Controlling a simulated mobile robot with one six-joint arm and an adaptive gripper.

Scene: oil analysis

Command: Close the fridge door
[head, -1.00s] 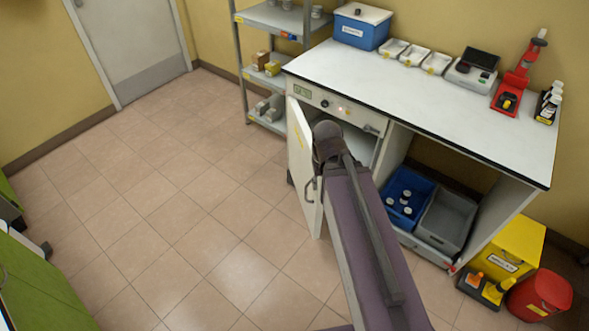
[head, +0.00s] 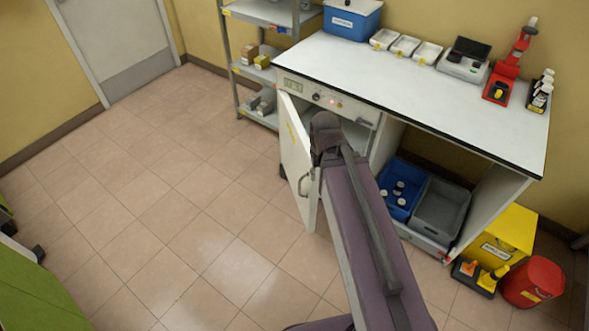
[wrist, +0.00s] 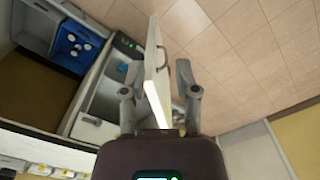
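The white fridge door (head: 293,150) stands open, swung out from the left side of the small fridge (head: 328,99) under the bench. A dark handle (head: 306,184) is on its outer face. In the wrist view the door (wrist: 156,75) runs between the two fingers of my gripper (wrist: 160,93), edge toward the palm. The fingers are spread, with gaps visible beside the door, so my gripper is open around it. The open fridge cavity (wrist: 105,88) shows left of the door there. In the head view my arm hides my gripper and part of the fridge opening.
A blue bin (head: 402,190) with white-capped bottles and a grey bin (head: 440,212) stand under the bench (head: 410,85), right of the fridge. A metal shelf (head: 262,75) stands to the left. A yellow box (head: 505,240) and red bin (head: 534,282) are at right. Floor left of the door is clear.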

